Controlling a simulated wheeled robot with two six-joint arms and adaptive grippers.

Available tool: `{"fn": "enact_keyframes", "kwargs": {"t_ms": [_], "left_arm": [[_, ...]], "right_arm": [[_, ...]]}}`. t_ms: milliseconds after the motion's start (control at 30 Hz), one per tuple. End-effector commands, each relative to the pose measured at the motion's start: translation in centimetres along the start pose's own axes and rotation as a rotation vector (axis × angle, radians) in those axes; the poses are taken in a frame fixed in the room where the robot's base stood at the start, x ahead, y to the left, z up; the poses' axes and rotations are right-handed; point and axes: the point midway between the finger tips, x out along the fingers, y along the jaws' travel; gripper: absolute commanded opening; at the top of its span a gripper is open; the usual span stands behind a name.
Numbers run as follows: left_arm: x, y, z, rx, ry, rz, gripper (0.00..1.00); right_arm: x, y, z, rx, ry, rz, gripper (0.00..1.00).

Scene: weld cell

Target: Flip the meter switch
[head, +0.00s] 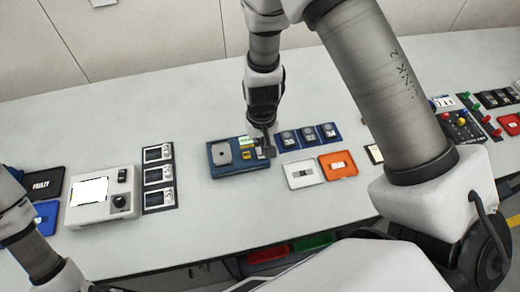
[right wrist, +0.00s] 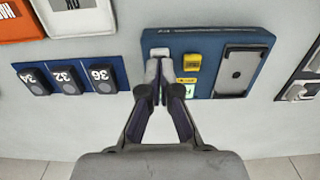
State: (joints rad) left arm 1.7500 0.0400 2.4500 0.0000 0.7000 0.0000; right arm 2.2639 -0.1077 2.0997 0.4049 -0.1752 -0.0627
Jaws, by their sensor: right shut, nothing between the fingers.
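A blue unit (head: 226,172) lies on the bench near the middle of the head view. It carries a grey plate (right wrist: 238,70), a yellow part (right wrist: 192,61), a small lit green display (right wrist: 187,92) and a small white part (right wrist: 160,51), which may be the switch. My right gripper (head: 267,150) is over the unit's right end. In the right wrist view the gripper (right wrist: 159,69) is shut and empty, its tips right at the white part and partly hiding it; contact cannot be told. My left arm shows at the lower left, its gripper out of view.
Several numbered dark blocks (right wrist: 67,79) sit beside the unit. White (head: 302,173) and orange (head: 338,165) trays lie to its right. A white box (head: 102,198) with a screen, rocker and knob stands at left. The bench behind the unit is clear.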

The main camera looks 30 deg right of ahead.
Motion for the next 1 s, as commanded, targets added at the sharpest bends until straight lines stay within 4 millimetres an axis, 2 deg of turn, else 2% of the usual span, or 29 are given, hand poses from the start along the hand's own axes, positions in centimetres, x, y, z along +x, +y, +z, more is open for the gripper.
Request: {"fn": "enact_keyframes", "kwargs": {"t_ms": [1000], "left_arm": [[1.1,0.0,0.0,0.000,0.000,0.000,0.40]], "right_arm": [[1.3,0.0,0.0,0.000,0.000,0.000,0.00]]}}
